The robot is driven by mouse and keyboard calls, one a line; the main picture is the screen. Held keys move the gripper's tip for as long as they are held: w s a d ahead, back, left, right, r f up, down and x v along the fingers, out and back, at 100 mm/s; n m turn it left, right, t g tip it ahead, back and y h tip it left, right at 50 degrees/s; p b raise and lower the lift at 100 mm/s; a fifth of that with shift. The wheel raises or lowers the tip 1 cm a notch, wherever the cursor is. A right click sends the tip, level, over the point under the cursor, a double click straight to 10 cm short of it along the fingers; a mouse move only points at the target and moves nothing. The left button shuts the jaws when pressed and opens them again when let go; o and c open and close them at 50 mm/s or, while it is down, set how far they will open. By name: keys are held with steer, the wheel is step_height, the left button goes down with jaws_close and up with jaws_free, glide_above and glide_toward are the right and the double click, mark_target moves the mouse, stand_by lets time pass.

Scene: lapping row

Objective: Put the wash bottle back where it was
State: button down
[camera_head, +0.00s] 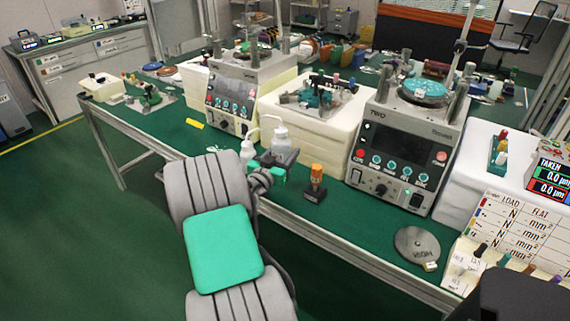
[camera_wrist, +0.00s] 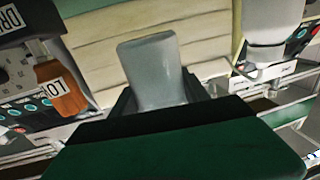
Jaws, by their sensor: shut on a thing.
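A white wash bottle (camera_head: 281,139) stands upright in my gripper (camera_head: 279,158), which is shut on it near the front of the green bench. In the wrist view the held bottle (camera_wrist: 152,70) shows as a pale grey body between the dark jaws; its lower part is hidden. I cannot tell whether its base touches the bench. A second white bottle (camera_head: 247,150) is just left of my gripper, partly hidden by my arm; a white bottle also shows at the upper right of the wrist view (camera_wrist: 273,28).
A cream block (camera_head: 305,125) is behind, between two lapping machines (camera_head: 235,95) and (camera_head: 405,140). A grey disc (camera_head: 417,244) lies at the front right. Green bench top is clear between orange bottle and disc.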

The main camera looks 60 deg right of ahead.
steer(key=f, duration=0.1)
steer(key=d+f, duration=0.1)
steer(key=f, duration=0.1)
steer(key=d+f, duration=0.1)
steer(key=f, duration=0.1)
steer(key=shift+w+d, duration=0.15)
steer(key=shift+w, duration=0.25)
steer(key=shift+f, duration=0.35)
steer(key=shift+f+b, duration=0.2)
steer(key=shift+b, duration=0.15)
steer(key=c, duration=0.6)
jaws_free()
steer(key=shift+o, duration=0.2)
